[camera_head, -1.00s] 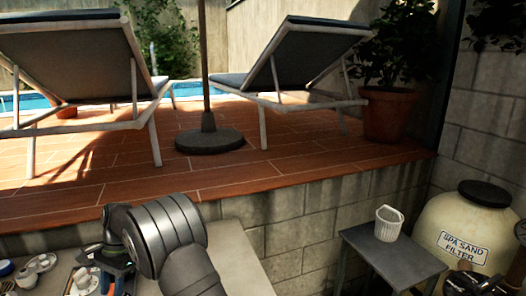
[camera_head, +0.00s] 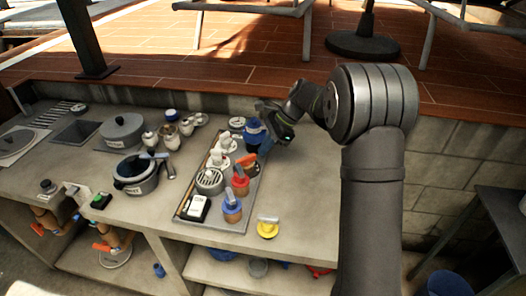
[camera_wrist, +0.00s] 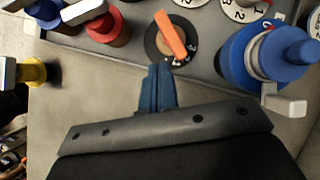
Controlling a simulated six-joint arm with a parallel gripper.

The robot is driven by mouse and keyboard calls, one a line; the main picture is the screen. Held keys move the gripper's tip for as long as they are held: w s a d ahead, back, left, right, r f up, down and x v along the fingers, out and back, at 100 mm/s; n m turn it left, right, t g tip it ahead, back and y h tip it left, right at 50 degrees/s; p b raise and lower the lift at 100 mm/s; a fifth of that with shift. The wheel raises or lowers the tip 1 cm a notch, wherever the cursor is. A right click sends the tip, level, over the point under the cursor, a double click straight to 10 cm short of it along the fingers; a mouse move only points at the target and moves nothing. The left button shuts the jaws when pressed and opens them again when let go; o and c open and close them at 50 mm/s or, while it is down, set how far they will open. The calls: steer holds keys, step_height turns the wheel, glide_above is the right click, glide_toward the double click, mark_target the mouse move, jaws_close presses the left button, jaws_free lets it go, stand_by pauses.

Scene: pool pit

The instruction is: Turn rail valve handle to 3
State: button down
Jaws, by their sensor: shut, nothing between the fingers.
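An orange bar handle (camera_wrist: 170,36) sits on a round dark dial (camera_wrist: 150,44) with small pale marks along its lower edge. The marks are too small to read surely. The bar slants from upper left to lower right in the wrist view. The handle also shows in the head view (camera_head: 247,160), on the grey tray's right side. My gripper (camera_wrist: 161,68) is shut and empty, its blue fingertips just below the dial in the wrist view; I cannot tell whether they touch it. In the head view my gripper (camera_head: 265,150) is beside the handle.
A blue fitting (camera_wrist: 262,55) stands close right of the fingers, with red (camera_wrist: 108,28) and yellow (camera_wrist: 32,72) ones left. White numbered dials (camera_wrist: 243,10) lie beyond. The grey tray (camera_head: 190,213) is crowded; bare counter (camera_head: 130,205) lies left of it.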

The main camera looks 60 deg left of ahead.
mark_target(247, 160)
steer(key=w+d+r+m+y, duration=0.3)
steer(key=w+d+m+y, duration=0.1)
steer(key=w+d+m, duration=0.25)
steer(key=x, duration=0.9)
steer(key=shift+s+a, duration=0.15)
steer(key=shift+a, duration=0.2)
steer(key=s+a, duration=0.2)
steer(key=shift+s+a+f, duration=0.1)
steer(key=shift+a+f, duration=0.2)
steer(key=shift+a, duration=0.05)
steer(key=shift+s+a, duration=0.35)
steer(key=shift+a, duration=0.1)
